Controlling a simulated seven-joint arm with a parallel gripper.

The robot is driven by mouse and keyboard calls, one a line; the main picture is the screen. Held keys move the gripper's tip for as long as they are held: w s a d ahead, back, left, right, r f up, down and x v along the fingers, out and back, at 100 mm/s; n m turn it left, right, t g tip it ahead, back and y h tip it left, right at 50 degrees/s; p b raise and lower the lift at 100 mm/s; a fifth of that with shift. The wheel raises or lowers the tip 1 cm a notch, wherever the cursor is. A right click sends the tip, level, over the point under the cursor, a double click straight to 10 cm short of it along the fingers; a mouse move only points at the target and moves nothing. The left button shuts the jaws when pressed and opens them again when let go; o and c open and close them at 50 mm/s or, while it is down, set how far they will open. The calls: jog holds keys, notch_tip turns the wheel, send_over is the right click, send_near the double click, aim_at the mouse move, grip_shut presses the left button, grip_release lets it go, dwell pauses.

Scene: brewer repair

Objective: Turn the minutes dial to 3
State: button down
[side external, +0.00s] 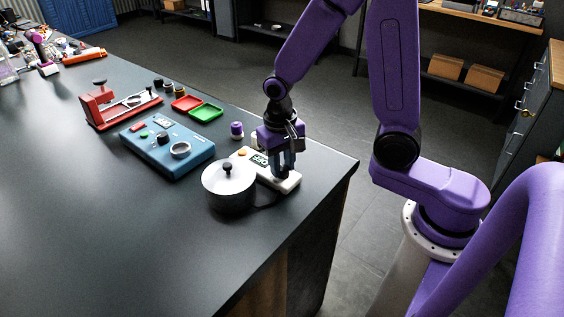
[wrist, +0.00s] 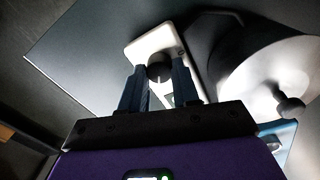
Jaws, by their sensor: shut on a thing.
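A small white device (side external: 291,183) with a display (side external: 260,159) and an orange button (side external: 242,152) sits near the right edge of the dark bench. In the wrist view, its white body (wrist: 142,48) carries a round black dial (wrist: 159,68) near one end. My gripper (side external: 284,170) points down over that end of the device. In the wrist view, my gripper (wrist: 159,78) has one finger on each side of the dial and is shut on it. In the side view the fingers hide the dial. I cannot read any dial marks or its setting.
A silver pot (side external: 228,188) with a black knob stands close beside the device; it also shows in the wrist view (wrist: 270,70). A blue control box (side external: 168,146), a purple-topped knob (side external: 237,130), red and green trays (side external: 206,112) and a red stand (side external: 115,106) are further left.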

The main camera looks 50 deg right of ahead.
dwell(0.4)
jog(key=c, duration=0.8)
grip_release()
jog(key=shift+r, duration=0.1)
jog(key=r, duration=1.7)
jog(key=shift+w+a+r, duration=0.1)
jog(key=shift+a, duration=0.25)
jog(key=s+f+n, duration=0.3)
jog(key=s+n, duration=0.2)
jog(key=s, duration=0.1)
jog(key=s+d+f+n, duration=0.1)
jog(key=s+f+n, duration=0.2)
jog(key=s+n, duration=0.3)
jog(key=s+f+n, duration=0.3)
jog(key=s+n, duration=0.2)
jog(key=s, duration=0.2)
jog(key=shift+s+d+y, duration=0.2)
jog(key=shift+s+y, duration=0.1)
jog(key=shift+y, duration=0.1)
